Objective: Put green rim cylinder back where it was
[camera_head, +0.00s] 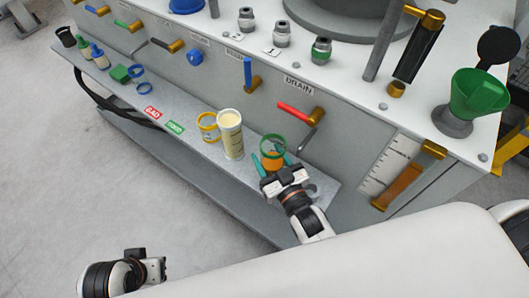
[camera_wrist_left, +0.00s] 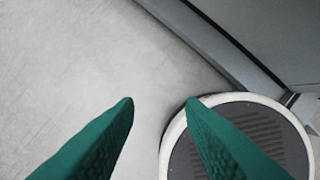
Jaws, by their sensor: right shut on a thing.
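The green rim cylinder (camera_head: 272,144) is at the right part of the narrow shelf in the head view. It has a green ring on top and orange showing below. My right gripper (camera_head: 272,161) is shut on it, with green fingers at either side. Whether its base touches the shelf is hidden by the gripper. My left gripper (camera_wrist_left: 159,101) is open and empty in the left wrist view, above the pale floor. In the head view only part of my left arm shows at bottom left.
The shelf (camera_head: 195,153) runs along the machine front. A cream cylinder (camera_head: 230,134) and a yellow-rimmed cylinder (camera_head: 208,127) stand left of the right gripper. A red DRAIN handle (camera_head: 294,112) juts out just above it. Red and green labels, a green block and blue rings lie farther left.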

